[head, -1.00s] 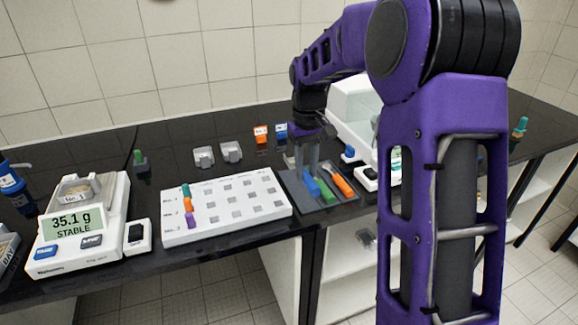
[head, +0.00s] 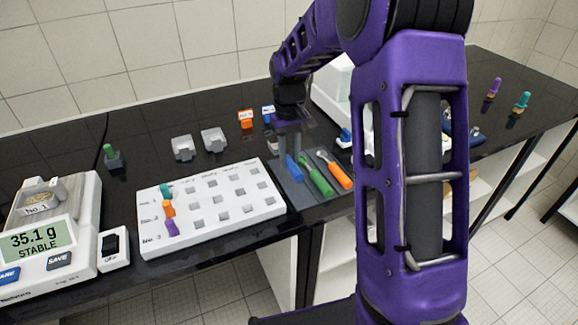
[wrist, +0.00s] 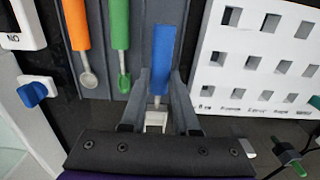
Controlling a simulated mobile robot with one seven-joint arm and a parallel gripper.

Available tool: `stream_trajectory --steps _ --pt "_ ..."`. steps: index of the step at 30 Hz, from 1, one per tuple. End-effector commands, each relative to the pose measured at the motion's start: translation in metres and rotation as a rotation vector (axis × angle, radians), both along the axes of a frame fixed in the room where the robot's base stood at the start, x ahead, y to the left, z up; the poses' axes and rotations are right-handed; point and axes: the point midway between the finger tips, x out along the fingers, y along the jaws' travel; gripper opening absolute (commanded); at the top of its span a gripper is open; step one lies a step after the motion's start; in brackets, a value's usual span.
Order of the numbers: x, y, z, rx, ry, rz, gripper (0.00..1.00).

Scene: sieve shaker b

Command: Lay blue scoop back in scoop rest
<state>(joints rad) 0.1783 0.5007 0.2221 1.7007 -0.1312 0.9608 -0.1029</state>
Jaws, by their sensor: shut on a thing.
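My gripper (head: 289,145) is shut on the blue scoop (head: 294,168) at the left side of the dark grey scoop rest (head: 287,187). In the wrist view the blue scoop (wrist: 164,55) points lengthwise along the rest (wrist: 142,45), and my gripper's fingers (wrist: 161,88) are on both sides of it near its metal end. The scoop is at or just above the rest; I cannot tell if it touches. The green scoop (head: 318,177) and orange scoop (head: 337,172) lie in the rest to its right.
The white board with square holes (head: 230,215) stands close left of the rest. A balance (head: 60,245) reads 35.1 g at the far left. Two grey holders (head: 198,143) and orange and blue items stand behind. A white instrument (head: 332,92) is at the back right.

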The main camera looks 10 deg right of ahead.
Motion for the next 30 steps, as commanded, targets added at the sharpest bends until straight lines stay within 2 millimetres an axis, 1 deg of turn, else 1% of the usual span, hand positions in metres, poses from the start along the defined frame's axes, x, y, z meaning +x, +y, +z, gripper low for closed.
stream_trajectory --steps 7,9,15,19,20,21,24,30 --pt "-0.001 0.0 -0.033 0.0 0.003 -0.001 0.0" --pt "0.0 0.0 -0.036 0.0 0.001 -0.001 0.0" --pt "0.0 0.0 -0.036 0.0 0.0 0.0 0.0" --pt "0.0 0.0 -0.04 0.0 0.0 0.0 0.0" --pt "0.0 0.0 -0.038 0.0 0.0 0.0 0.34" --pt "0.0 0.0 -0.038 0.0 0.0 0.0 0.41" --pt "0.0 0.0 -0.038 0.0 0.0 0.0 0.59" --pt "0.0 0.0 -0.038 0.0 0.0 0.0 0.59"
